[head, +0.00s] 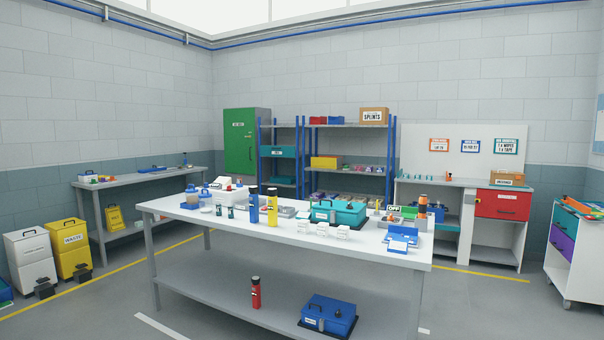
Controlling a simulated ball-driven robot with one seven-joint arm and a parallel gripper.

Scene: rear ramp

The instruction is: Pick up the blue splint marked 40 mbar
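A tall blue cylinder (254,207) with a dark top stands upright on the long table, left of its middle. It may be the splint, but I cannot read a 40 mbar marking on it. A similar yellow cylinder (272,208) stands close to its right. A similar red one (256,293) stands on the table's lower shelf. An open blue case (402,240) lies near the table's right end. A blue box (327,315) with a handle sits on the lower shelf. My gripper is not in view.
The long grey table (200,226) stands across the middle, with a teal case (338,212) and many small items on it. Behind are a rack with a cardboard box marked SPLINTS (374,116) and a green cabinet (246,142). Yellow and white bins stand left. Floor in front is partly clear.

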